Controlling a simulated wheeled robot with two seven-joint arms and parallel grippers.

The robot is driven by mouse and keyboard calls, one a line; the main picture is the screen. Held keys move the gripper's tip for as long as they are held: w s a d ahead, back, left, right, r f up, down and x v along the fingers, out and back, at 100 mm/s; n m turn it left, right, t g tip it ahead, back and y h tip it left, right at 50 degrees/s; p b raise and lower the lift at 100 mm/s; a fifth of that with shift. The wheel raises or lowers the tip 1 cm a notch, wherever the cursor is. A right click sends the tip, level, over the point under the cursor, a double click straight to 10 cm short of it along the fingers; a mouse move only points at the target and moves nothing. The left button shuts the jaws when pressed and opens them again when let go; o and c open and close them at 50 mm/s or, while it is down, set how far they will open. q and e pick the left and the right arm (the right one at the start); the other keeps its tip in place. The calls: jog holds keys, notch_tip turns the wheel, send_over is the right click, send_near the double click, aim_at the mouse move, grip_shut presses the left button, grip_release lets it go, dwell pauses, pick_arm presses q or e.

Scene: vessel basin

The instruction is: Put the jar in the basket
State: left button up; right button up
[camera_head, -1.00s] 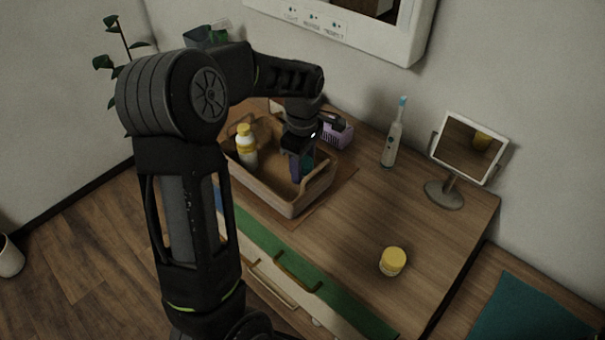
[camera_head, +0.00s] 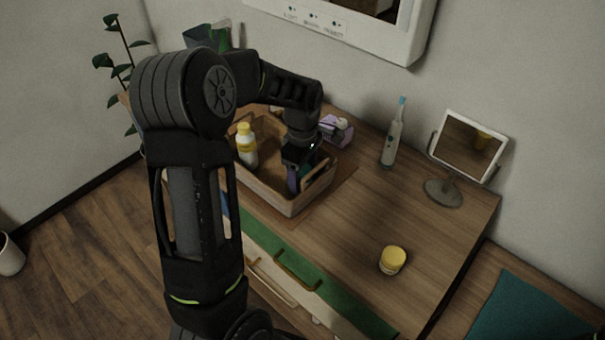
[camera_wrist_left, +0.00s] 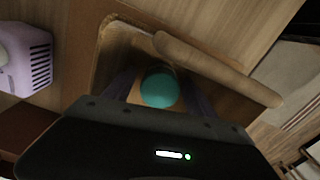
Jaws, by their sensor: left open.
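A wooden basket (camera_head: 290,208) with raised handles stands on the dresser, and its rim and handle fill the middle of the left wrist view (camera_wrist_left: 215,68). My left gripper (camera_head: 298,180) reaches down inside its right end. In the left wrist view, a jar with a round teal lid (camera_wrist_left: 160,88) sits between the open purple fingers (camera_wrist_left: 160,92); whether they touch it or it rests on the basket floor I cannot tell. In the head view the gripper mostly hides this jar. A yellow-lidded jar (camera_head: 393,260) stands on the dresser top, outside the basket.
A white bottle with a yellow cap (camera_head: 246,147) stands in the basket's left part. A lilac container (camera_head: 338,130) is just behind the basket, with an electric toothbrush (camera_head: 391,140) and a mirror (camera_head: 468,145) farther right. The dresser top (camera_head: 365,215) between basket and yellow-lidded jar is clear.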

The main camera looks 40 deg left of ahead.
aim_at(302, 170)
pick_arm(q)
notch_tip(302, 170, up, 12)
jog(key=shift+r+b, duration=0.2)
jog(key=shift+b, duration=0.2)
dwell(0.3)
jog(key=shift+f, duration=0.1)
dwell(0.6)
